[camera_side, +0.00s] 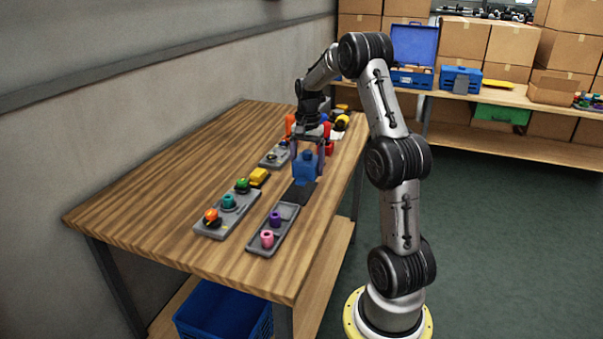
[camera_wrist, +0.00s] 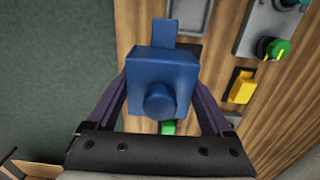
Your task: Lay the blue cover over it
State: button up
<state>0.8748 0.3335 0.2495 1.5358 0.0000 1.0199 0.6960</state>
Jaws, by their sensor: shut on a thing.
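My gripper (camera_side: 307,163) is shut on the blue cover (camera_side: 306,168), a box-like piece with a knob on top. It holds the cover above the right side of the table. In the wrist view the cover (camera_wrist: 165,65) sits between my purple fingers (camera_wrist: 160,90), with a narrow blue tab at its far side. A flat black piece (camera_side: 299,193) lies just below and in front of the cover. A yellow block on a dark base (camera_side: 258,177) is to the left; it also shows in the wrist view (camera_wrist: 240,86). The cover hides what lies directly beneath it.
A grey tray (camera_side: 254,242) holds a purple and a pink piece. A grey panel (camera_side: 206,231) carries orange, teal and green knobs. Another grey panel (camera_side: 267,161) and several coloured pieces stand behind. The table's left side (camera_side: 180,165) is clear.

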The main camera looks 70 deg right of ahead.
jog(key=s+a+r, duration=0.3)
jog(key=s+a, duration=0.1)
jog(key=a, duration=0.1)
send_over(228, 197)
jog(key=shift+d+f, duration=0.2)
jog(key=shift+f, duration=0.85)
jog(key=shift+a+f, duration=0.2)
jog(key=shift+a, duration=0.1)
jog(key=shift+f, duration=2.85)
jog(key=shift+f, duration=1.5)
jog(key=shift+r, duration=0.15)
